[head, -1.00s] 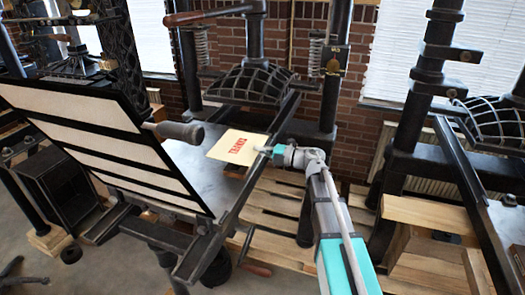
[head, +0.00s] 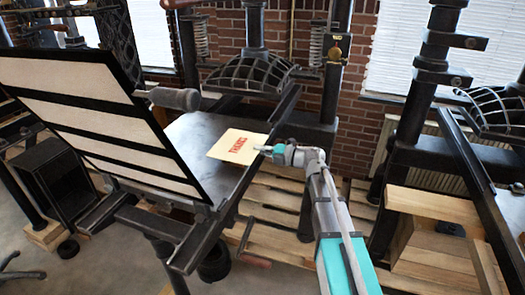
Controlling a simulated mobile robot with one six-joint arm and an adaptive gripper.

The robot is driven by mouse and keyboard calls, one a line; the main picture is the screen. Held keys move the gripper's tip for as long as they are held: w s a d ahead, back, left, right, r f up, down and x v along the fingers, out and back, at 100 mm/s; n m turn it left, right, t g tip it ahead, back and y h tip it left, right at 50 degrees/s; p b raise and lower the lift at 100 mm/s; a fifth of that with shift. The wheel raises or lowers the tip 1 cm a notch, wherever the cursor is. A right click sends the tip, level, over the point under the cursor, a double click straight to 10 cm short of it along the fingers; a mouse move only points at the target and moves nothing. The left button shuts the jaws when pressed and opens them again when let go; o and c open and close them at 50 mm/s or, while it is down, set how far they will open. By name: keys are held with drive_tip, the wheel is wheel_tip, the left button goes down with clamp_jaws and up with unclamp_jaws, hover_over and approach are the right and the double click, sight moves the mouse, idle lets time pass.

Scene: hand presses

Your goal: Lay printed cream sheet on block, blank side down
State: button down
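The cream sheet (head: 232,153) lies nearly flat in the picture, its red print facing up. It is over the right part of the dark, flat press bed (head: 190,132); whether it touches the bed or hovers cannot be told. My gripper (head: 266,150) is at the sheet's right edge. Its fingertips appear closed on that edge, and they are small in this view. The block cannot be made out on the bed; the sheet may cover it.
A raised frame with white and black bands (head: 95,110) leans at the bed's left. A dark handle (head: 175,98) sticks out above the bed. The domed, ribbed press plate (head: 250,76) stands behind. Dark rails edge the bed; wooden pallets (head: 290,205) lie below.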

drive_tip(key=shift+f+b, duration=0.6)
drive_tip(key=shift+f, duration=0.3)
drive_tip(key=c, duration=0.7)
unclamp_jaws()
drive_tip(key=shift+o, duration=0.6)
drive_tip(key=shift+w, duration=0.15)
drive_tip(key=shift+d, duration=0.15)
